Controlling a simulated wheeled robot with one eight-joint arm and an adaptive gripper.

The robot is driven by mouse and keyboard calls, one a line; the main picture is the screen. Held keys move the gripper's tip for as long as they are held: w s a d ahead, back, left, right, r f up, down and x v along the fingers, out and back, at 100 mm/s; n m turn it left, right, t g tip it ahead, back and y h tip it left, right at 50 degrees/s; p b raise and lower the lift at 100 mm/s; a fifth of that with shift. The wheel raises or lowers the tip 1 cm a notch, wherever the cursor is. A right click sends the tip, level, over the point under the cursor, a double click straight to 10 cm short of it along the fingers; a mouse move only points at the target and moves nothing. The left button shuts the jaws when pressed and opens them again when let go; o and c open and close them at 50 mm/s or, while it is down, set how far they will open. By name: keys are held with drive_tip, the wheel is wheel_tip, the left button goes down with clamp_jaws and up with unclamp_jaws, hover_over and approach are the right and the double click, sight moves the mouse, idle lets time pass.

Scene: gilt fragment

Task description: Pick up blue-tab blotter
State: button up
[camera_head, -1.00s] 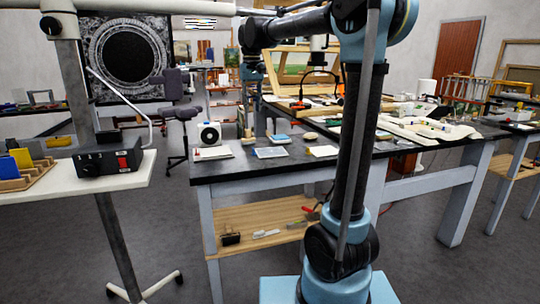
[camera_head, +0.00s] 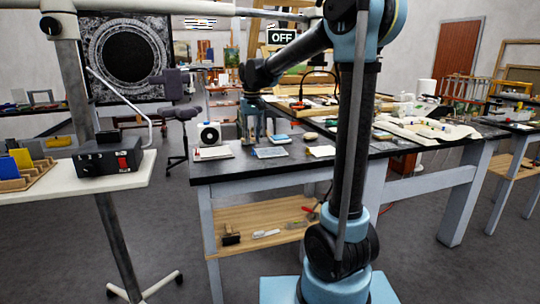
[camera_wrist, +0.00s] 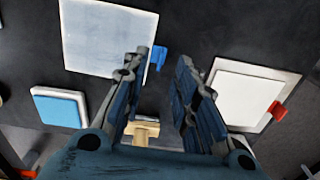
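The blue-tab blotter (camera_wrist: 108,38) is a pale, flat sheet with a small blue tab on its edge, lying on the dark bench top. In the head view the pale sheet (camera_head: 270,153) lies near the bench's front edge. My gripper (camera_wrist: 160,66) is open and empty, pointing down at the bench. In the wrist view the blue tab shows between its fingertips, close to the left one. I cannot tell the remaining height. In the head view my gripper (camera_head: 251,138) is just behind and left of the sheet.
A white pad with a red tab (camera_wrist: 243,92) lies to the right in the wrist view. A blue-and-white block (camera_wrist: 60,106) lies to the left. Another white sheet (camera_head: 322,151) lies right of the blotter.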

sight(269, 150)
drive_tip(key=shift+f, duration=2.35)
drive_tip(key=shift+c, duration=0.3)
clamp_jaws()
